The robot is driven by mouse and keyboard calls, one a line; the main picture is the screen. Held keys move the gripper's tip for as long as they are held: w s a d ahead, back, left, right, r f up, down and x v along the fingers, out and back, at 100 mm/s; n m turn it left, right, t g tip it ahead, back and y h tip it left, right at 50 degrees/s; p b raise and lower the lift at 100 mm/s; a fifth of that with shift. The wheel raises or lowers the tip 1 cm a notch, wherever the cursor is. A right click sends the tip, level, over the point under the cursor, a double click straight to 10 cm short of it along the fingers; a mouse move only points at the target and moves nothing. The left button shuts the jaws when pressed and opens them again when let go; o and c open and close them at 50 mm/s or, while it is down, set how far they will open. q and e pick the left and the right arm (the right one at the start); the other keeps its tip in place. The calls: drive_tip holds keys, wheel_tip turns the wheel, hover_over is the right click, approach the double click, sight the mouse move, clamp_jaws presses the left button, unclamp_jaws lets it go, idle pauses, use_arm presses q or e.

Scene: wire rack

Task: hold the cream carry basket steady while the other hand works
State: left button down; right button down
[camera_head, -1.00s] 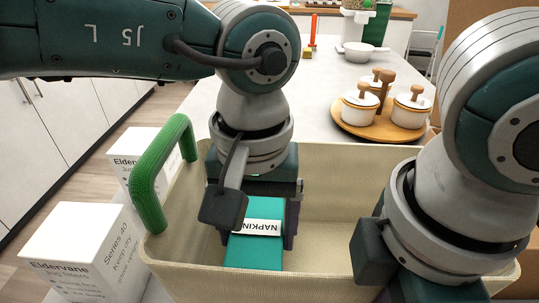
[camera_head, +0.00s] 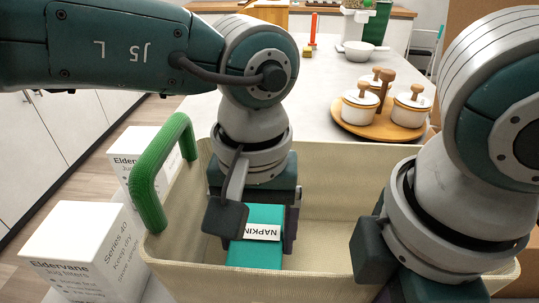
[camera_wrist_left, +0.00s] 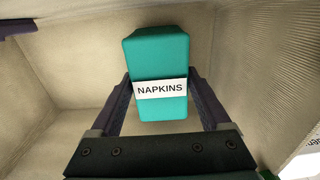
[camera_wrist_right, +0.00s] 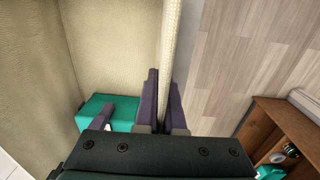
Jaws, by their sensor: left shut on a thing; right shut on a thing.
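The cream carry basket (camera_head: 340,205) stands on the counter with a green handle (camera_head: 158,170) at its left end. My left gripper (camera_wrist_left: 160,95) is inside the basket, shut on a teal pack labelled NAPKINS (camera_head: 255,255), with a finger on each side of it. I cannot tell whether the pack touches the basket floor. My right gripper (camera_wrist_right: 163,95) is shut on the basket's wall (camera_wrist_right: 172,30), one finger on each side. In the head view its fingers are hidden behind my right arm. The teal pack also shows in the right wrist view (camera_wrist_right: 92,112).
White boxes (camera_head: 80,245) stand left of the basket, one close to its corner. Behind the basket, a round wooden tray (camera_head: 350,124) holds lidded white pots. A white bowl (camera_head: 357,50) is farther back.

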use_arm(q)
unclamp_jaws()
drive_tip(key=shift+r, duration=4.5)
wheel_tip(320, 180, up, 12)
use_arm(e)
drive_tip(key=c, duration=0.9)
unclamp_jaws()
drive_tip(key=shift+c, duration=0.2)
